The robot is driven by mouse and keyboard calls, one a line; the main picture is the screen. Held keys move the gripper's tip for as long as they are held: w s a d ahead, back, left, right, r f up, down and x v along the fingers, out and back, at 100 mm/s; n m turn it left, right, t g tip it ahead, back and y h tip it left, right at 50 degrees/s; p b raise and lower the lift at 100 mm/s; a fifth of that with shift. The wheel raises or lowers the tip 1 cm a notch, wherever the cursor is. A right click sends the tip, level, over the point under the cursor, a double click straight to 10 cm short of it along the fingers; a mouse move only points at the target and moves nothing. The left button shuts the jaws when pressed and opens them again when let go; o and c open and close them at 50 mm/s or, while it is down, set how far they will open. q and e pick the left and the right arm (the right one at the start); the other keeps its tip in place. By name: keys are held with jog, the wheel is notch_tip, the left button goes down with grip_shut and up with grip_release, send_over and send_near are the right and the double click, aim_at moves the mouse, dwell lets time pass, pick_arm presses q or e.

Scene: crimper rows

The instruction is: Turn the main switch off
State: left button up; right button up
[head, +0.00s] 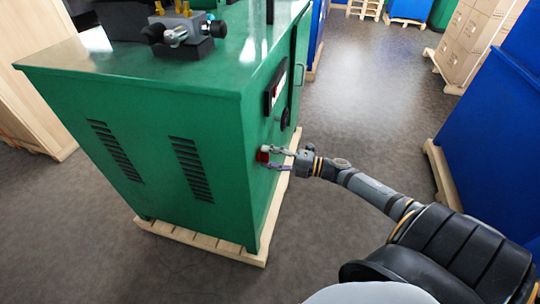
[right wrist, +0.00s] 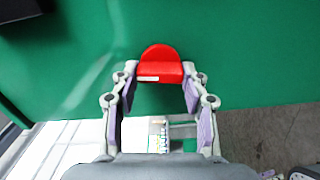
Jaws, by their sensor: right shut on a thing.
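The main switch is a red rotary knob (head: 263,153) on the side face of the green machine cabinet (head: 150,130). In the right wrist view the red knob (right wrist: 160,55) has a rounded top and a pale strip across its lower part. My right gripper (head: 270,155) reaches the cabinet from the right. Its two fingers stand on either side of the knob in the wrist view (right wrist: 159,78), with the tips at its left and right edges, and it is shut on the knob. My left gripper is not in view.
A dark panel (head: 275,91) and a black round part (head: 285,119) are above the switch on the same face. The cabinet stands on a wooden pallet (head: 200,240). Blue cabinets (head: 490,130) stand at the right, with open grey floor (head: 360,90) between.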

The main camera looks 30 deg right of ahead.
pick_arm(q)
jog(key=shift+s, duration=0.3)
pick_arm(e)
jog(key=shift+n, duration=0.6)
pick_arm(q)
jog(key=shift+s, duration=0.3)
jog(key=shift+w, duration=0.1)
pick_arm(e)
jog(key=o, duration=1.2)
jog(key=shift+c, duration=0.2)
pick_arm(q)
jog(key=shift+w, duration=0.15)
pick_arm(e)
jog(key=v, duration=0.7)
jog(key=shift+s+d, duration=0.2)
jog(key=shift+s, duration=0.05)
